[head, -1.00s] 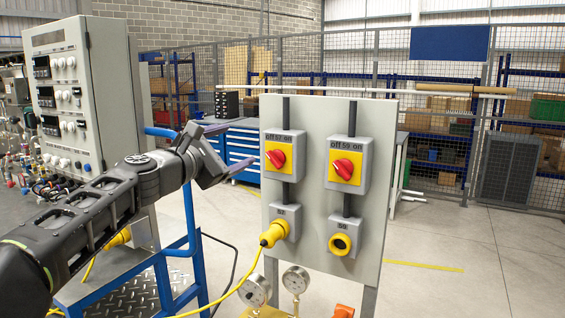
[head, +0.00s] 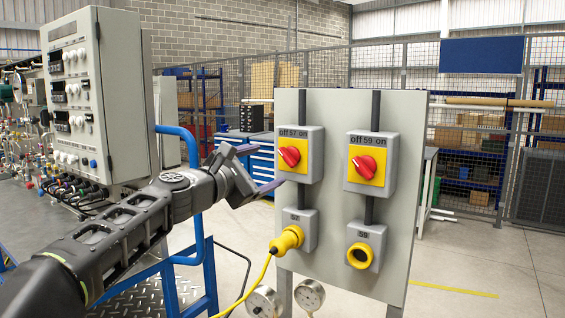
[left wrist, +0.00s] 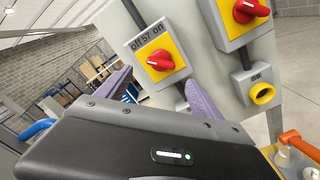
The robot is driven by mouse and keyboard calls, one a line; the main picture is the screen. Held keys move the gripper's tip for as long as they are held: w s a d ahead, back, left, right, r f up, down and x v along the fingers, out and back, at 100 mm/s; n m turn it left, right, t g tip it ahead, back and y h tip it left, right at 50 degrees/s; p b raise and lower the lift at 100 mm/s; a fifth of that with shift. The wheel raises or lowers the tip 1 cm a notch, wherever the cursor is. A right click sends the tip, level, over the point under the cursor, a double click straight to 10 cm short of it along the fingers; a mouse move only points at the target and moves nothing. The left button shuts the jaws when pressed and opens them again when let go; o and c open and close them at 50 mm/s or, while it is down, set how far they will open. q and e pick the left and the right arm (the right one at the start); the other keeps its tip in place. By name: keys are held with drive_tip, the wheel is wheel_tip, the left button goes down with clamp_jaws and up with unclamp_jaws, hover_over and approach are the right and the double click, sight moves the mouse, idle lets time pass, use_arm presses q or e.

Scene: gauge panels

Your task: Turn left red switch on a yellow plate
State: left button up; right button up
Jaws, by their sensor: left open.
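The left red switch (head: 290,156) sits on a yellow plate (head: 299,171) on a grey box labelled "off 57 on", on the left of the panel. Its knob is tilted. It also shows in the left wrist view (left wrist: 160,60), upper middle. My left gripper (head: 267,168) is open, its purple-grey fingers apart and empty. In the head view it is just left of and slightly below the switch. In the left wrist view the fingers (left wrist: 160,92) lie below the switch, and the knob is uncovered. I see no clear contact. My right gripper is not in view.
A second red switch (head: 368,164), labelled 59, is to the right on the same grey panel (head: 338,230). Below are a yellow plug (head: 288,240) with a cable and a yellow-ringed socket (head: 360,256). Gauges (head: 309,295) stand lower down. A grey cabinet (head: 103,95) stands left.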

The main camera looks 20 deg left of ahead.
sight(284, 160)
use_arm(q)
drive_tip(key=w+d+p, duration=0.1)
drive_tip(key=w+p, duration=0.1)
drive_tip(key=w, duration=0.5)
drive_tip(key=shift+w, duration=0.4)
drive_tip(key=shift+c, duration=0.5)
drive_tip(key=c, duration=1.3)
